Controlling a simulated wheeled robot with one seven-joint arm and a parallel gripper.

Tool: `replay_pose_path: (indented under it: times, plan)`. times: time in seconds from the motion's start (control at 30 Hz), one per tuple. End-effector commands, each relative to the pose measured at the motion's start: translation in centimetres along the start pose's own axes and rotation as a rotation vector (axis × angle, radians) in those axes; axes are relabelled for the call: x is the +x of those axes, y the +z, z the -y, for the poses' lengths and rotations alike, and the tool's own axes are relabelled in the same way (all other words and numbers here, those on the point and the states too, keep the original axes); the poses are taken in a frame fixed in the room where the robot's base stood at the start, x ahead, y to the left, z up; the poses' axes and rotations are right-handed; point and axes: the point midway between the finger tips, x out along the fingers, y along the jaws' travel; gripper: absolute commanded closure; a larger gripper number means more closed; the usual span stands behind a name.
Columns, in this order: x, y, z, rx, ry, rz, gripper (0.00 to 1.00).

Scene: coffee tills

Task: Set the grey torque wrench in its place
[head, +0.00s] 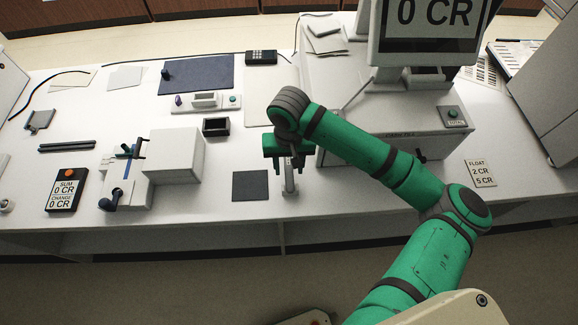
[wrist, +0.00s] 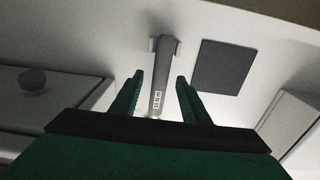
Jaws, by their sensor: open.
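The grey torque wrench (wrist: 158,85), with a small white label near its lower end, shows in the wrist view. Its far end sits at a small pale bracket (wrist: 152,45) on the white counter. My gripper (wrist: 160,77) is open, with one finger on each side of the wrench and a gap visible on both sides. In the head view my gripper (head: 288,155) is over the counter's front part, and the wrench (head: 289,176) shows partly below it. The wrench's near end is hidden by my gripper.
A dark square mat (head: 250,186) lies just left of the wrench. A white box with a crank (head: 123,185) stands farther left, and the large till (head: 385,130) stands right. A small dark tray (head: 216,127) lies behind. The counter's front edge is close.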

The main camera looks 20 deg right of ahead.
Motion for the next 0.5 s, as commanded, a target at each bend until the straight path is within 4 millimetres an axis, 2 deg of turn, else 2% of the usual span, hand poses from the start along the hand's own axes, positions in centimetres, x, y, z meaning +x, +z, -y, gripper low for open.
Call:
replay_pose_path:
  times: [0.5]
  plan:
    - [-8.6,0.0,0.0,-0.001,-0.001,-0.002,0.58]
